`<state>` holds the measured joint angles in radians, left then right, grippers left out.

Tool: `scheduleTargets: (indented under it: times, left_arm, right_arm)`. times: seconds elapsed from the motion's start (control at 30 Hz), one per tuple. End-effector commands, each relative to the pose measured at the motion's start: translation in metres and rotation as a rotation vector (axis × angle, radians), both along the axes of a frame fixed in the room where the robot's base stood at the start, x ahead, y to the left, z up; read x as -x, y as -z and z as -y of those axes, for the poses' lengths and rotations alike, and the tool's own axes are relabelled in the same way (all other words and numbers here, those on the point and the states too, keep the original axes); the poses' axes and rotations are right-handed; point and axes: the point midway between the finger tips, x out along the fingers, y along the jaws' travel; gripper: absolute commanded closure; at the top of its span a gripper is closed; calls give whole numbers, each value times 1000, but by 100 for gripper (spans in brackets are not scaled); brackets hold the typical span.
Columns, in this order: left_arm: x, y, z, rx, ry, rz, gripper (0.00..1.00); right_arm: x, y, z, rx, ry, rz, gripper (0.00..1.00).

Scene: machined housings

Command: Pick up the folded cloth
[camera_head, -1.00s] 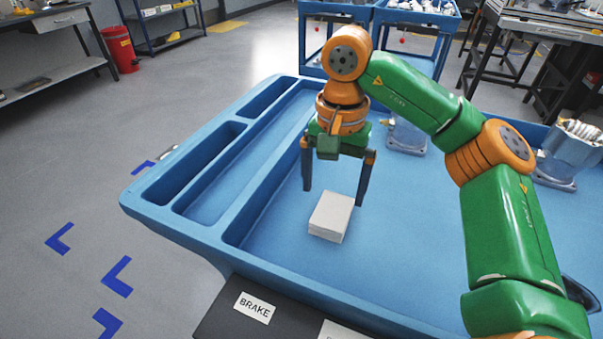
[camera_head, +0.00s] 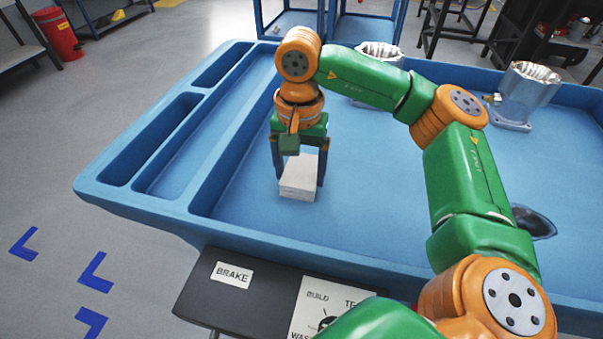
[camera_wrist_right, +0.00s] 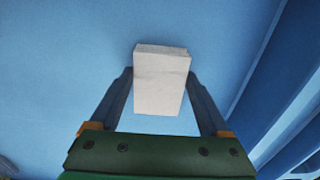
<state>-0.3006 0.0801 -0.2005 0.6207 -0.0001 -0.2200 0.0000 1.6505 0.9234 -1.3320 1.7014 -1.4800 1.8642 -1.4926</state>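The folded cloth (camera_head: 298,178) is a pale, off-white block lying in the main bay of the blue tray cart (camera_head: 240,232). My right gripper (camera_head: 299,180) points down over it, open, with one dark finger on each side of the cloth. In the right wrist view the cloth (camera_wrist_right: 161,82) shows between the fingertips of the right gripper (camera_wrist_right: 159,75), which are close to its sides. I cannot tell whether a fingertip touches it. The cloth appears to rest on the tray floor. My left gripper is not in view.
Metal housings stand in the tray, one behind my right arm (camera_head: 380,55) and one at the right (camera_head: 527,92). Narrow compartments (camera_head: 150,140) run along the left side. A dark panel with a "BRAKE" label (camera_head: 231,274) is at the front. The tray floor around the cloth is clear.

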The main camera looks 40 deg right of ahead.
Motion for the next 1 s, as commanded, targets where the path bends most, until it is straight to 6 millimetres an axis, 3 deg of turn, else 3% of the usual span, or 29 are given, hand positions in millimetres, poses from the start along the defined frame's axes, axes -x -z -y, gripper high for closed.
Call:
scheduleTargets:
  times: [0.27, 0.47, 0.5, 0.63, 0.97, 1.0]
  left_arm:
    - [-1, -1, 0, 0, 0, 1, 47]
    - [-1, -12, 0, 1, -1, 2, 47]
    - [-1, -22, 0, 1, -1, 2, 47]
    - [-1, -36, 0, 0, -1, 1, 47]
    - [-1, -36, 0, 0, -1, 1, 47]
    - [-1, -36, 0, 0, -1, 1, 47]
  right_arm:
    - [-1, -5, 0, -1, 0, 2, 74]
    - [-1, -56, -1, -2, 0, 6, 74]
    - [-1, -72, -1, -1, 0, 4, 74]
    - [-1, -96, 0, 0, -1, 4, 74]
    - [0, -100, 0, -1, -1, 1, 74]
    - [0, -100, 0, -1, -1, 1, 31]
